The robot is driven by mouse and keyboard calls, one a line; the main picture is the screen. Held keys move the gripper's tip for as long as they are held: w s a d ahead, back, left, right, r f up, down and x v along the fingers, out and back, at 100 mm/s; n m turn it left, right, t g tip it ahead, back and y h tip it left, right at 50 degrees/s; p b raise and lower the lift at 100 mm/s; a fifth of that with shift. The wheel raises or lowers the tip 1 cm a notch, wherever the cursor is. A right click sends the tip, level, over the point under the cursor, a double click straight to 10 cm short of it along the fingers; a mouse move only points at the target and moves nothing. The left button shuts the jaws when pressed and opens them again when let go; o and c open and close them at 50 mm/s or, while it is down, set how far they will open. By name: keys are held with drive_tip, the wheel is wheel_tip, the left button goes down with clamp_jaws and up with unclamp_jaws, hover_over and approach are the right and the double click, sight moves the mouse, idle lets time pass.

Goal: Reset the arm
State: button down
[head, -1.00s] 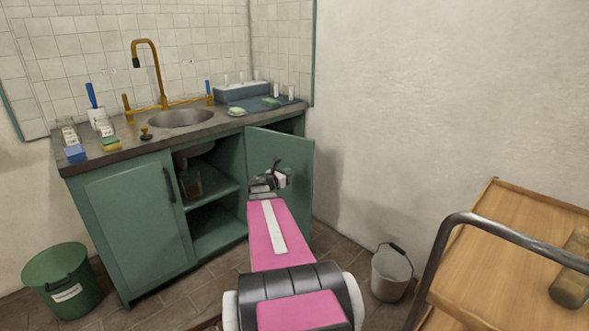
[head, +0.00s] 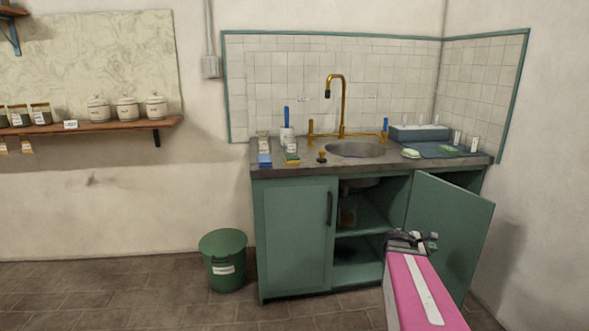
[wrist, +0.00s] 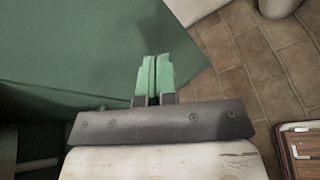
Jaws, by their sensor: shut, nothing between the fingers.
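My pink arm (head: 422,290) reaches in from the bottom right of the head view. My gripper (wrist: 154,75) is shut and empty in the wrist view, its two green fingertips side by side. The gripper end also shows small and dark in the head view, in front of the open right door (head: 455,225) of the green sink cabinet (head: 292,235). In the wrist view a green panel (wrist: 70,45) fills the upper left behind the fingers. I cannot tell whether the fingers touch it.
A green bin (head: 223,262) stands on the floor left of the cabinet. The counter (head: 225,0) is not reached by my arm; a wall shelf (head: 100,126) with jars is at the left. Tiled floor (head: 120,290) at the left front is free.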

drive_tip(key=s+a+f+m+y, duration=0.2)
drive_tip(key=a+f+m+y, duration=0.1)
drive_tip(key=a, duration=0.8)
drive_tip(key=s+a+f+m+g+y, duration=0.1)
drive_tip(key=s+a+f+m+y, duration=0.2)
drive_tip(key=a+m+y, duration=0.3)
drive_tip(key=s+a+f+m+g+y, duration=0.1)
drive_tip(key=s+a+f+m+y, duration=0.2)
drive_tip(key=a, duration=1.3)
drive_tip(key=shift+s+a+m+y, duration=0.2)
drive_tip(key=shift+s+m+y, duration=0.05)
drive_tip(key=shift+m+y, duration=0.85)
